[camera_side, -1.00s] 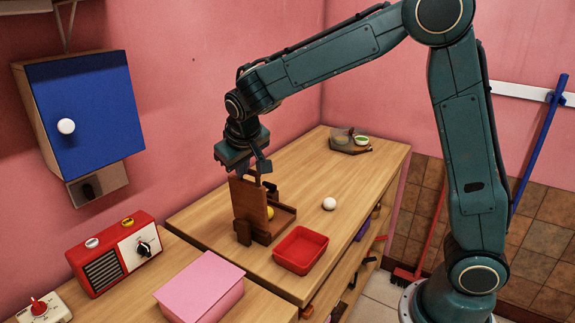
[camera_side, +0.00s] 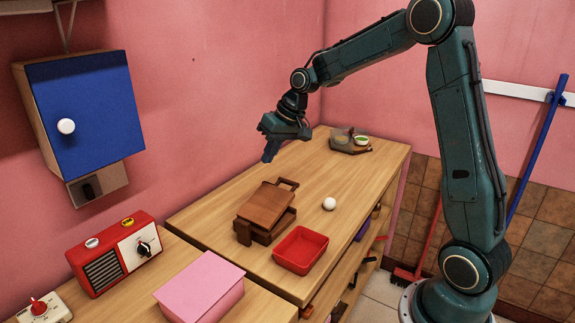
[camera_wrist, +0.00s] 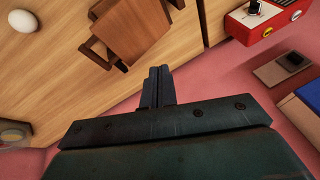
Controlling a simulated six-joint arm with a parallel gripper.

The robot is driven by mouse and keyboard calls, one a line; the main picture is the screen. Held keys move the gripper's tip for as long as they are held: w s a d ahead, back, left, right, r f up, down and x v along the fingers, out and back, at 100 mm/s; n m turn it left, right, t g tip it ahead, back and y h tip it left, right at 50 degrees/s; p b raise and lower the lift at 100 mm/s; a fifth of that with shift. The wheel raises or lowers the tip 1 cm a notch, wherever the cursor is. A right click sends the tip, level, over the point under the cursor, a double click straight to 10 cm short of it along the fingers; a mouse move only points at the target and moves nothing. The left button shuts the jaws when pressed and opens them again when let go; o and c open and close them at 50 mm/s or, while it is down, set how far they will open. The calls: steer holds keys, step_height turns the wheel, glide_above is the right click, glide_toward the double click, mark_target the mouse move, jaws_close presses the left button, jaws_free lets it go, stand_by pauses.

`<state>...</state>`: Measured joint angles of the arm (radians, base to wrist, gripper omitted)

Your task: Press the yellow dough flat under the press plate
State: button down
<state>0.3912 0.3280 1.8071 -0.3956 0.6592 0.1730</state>
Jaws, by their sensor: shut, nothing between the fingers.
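The wooden press (camera_side: 272,234) stands on the counter. Its brown press plate (camera_side: 264,204) is swung down over the base, with a handle (camera_side: 290,183) at its far end. A gap shows between the plate and the base at the right; I cannot tell if the plate is fully level. The yellow dough is hidden. My gripper (camera_side: 269,157) is shut and empty, in the air beyond the handle end, apart from the press. In the wrist view, my shut fingers (camera_wrist: 155,76) are near the plate (camera_wrist: 131,25) and its handle (camera_wrist: 97,49) in the picture.
A red tray (camera_side: 300,250) stands right of the press, with a white egg-like ball (camera_side: 329,203) behind it. A dark board with small bowls (camera_side: 350,141) is at the far end. A red radio (camera_side: 113,254) and pink box (camera_side: 200,288) are at the front left.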

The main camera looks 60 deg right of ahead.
steer(key=shift+d+f+m+y, duration=0.25)
steer(key=shift+d+f+y, duration=0.7)
steer(key=shift+d+f, duration=0.6)
steer(key=shift+d+f+m+y, duration=0.2)
steer(key=shift+d+f+y, duration=0.9)
steer(key=shift+d, duration=0.75)
steer(key=shift+d+f+m+y, duration=0.25)
steer(key=shift+d+f+y, duration=0.6)
steer(key=shift+d+f, duration=0.7)
steer(key=shift+d+r, duration=0.1)
steer(key=shift+d, duration=0.05)
steer(key=shift+d+r, duration=0.1)
steer(key=v, duration=0.7)
steer(key=shift+s, duration=0.2)
steer(key=shift+r, duration=0.15)
